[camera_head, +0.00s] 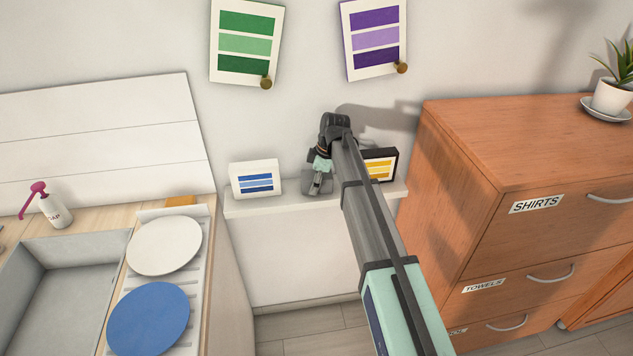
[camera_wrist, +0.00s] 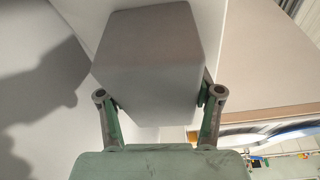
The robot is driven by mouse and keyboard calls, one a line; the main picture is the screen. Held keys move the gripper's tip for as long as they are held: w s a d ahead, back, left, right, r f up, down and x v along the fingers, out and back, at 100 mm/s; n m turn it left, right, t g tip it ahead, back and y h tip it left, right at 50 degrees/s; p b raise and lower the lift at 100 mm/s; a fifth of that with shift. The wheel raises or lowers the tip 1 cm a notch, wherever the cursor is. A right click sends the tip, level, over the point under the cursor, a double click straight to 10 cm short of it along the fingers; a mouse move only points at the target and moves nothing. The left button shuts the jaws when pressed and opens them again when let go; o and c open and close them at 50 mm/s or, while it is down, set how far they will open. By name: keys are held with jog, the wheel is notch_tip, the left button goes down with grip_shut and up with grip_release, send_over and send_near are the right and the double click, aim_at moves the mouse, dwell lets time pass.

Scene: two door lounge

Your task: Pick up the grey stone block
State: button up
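The grey stone block (camera_head: 312,187) shows at the white ledge, partly hidden behind my gripper (camera_head: 320,172). In the wrist view the grey stone block (camera_wrist: 148,65) is large and near, with smooth sides and cut corners. My gripper (camera_wrist: 159,94) has one finger at the block's left edge and one at its right edge. The fingers are spread about as wide as the block. The inner faces of the fingers are mostly hidden, so I cannot tell whether they press on it. Whether the block's underside touches the ledge is hard to see.
A blue-striped card (camera_head: 255,179) stands on the ledge (camera_head: 250,204) left of the block. A black-framed yellow card (camera_head: 381,165) stands to the right, partly behind my arm. A wooden drawer cabinet (camera_head: 480,150) is close on the right. A counter with plates (camera_head: 164,245) is on the left.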

grip_shut()
jog(key=shift+w, duration=0.1)
jog(key=shift+r, duration=0.1)
